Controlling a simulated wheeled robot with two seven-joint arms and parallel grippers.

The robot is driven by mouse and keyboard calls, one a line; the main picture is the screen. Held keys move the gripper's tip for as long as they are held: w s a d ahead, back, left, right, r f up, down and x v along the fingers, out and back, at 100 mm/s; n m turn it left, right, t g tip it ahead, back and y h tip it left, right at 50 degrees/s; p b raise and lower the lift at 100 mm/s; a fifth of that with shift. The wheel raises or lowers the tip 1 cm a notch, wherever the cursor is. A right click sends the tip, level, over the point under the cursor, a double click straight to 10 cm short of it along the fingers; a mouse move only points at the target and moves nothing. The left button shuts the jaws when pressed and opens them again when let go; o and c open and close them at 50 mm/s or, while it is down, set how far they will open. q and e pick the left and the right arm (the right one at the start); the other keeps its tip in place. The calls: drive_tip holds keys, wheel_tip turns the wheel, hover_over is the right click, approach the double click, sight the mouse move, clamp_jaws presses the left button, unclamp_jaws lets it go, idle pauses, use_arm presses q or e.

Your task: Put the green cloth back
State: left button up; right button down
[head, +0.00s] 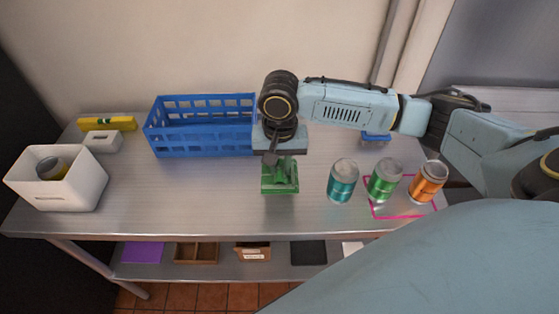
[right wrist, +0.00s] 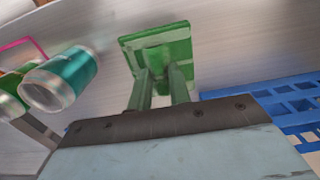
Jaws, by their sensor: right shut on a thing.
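The green cloth (head: 281,188) is a small flat green square near the middle of the steel table. It also shows in the right wrist view (right wrist: 165,42), at the fingertips. My right gripper (head: 279,166) points down at the cloth, in front of the blue basket's right end, and is shut on it. In the right wrist view the two fingers (right wrist: 163,80) reach onto the cloth. I cannot tell whether the cloth touches the table. My left gripper is not in view.
A blue basket (head: 203,142) stands behind left. A teal can (head: 342,183), green can (head: 384,180) and orange can (head: 428,183) stand right, near a pink outline (head: 405,217). A white bin (head: 78,188) holding a can stands left. The table's front left is clear.

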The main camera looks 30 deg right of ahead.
sight(280, 168)
drive_tip(key=shift+f+b, duration=1.95)
drive_tip(key=shift+b, duration=0.75)
drive_tip(key=shift+f+p, duration=0.3)
drive_tip(key=shift+f, duration=0.55)
drive_tip(key=shift+f, duration=0.4)
drive_tip(key=c, duration=1.2)
unclamp_jaws()
drive_tip(key=shift+r+p, duration=1.5)
drive_tip(key=shift+p, duration=1.3)
